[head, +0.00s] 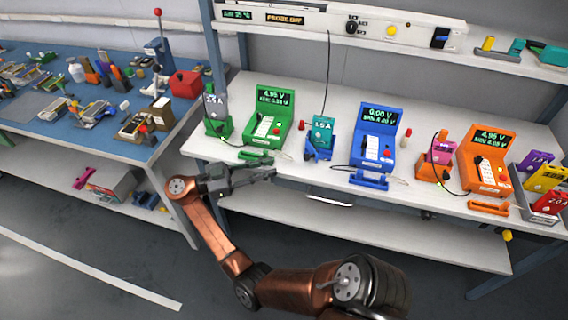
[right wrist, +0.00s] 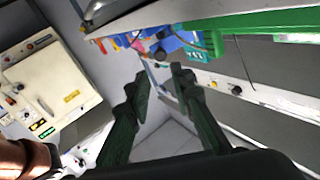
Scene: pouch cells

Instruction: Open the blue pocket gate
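The blue pocket (head: 318,152) stands on the white bench, left of the blue tester (head: 375,135), and holds a teal cell (head: 322,130). I cannot make out whether its gate is open or shut. A low blue piece (head: 369,181) sits at the bench edge before the blue tester. My right gripper (head: 273,172) is at the bench's front edge, by the low green piece (head: 256,158) and left of the blue pocket. In the right wrist view its fingers (right wrist: 163,80) are apart with nothing between them. My left gripper is not in view.
A green tester (head: 268,115) and green pocket (head: 217,125) stand left on the bench; an orange tester (head: 485,160) and orange pocket (head: 430,172) stand right. Black cables run near the pockets. A cluttered blue table (head: 60,115) is at left. A shelf (head: 310,22) overhangs the back.

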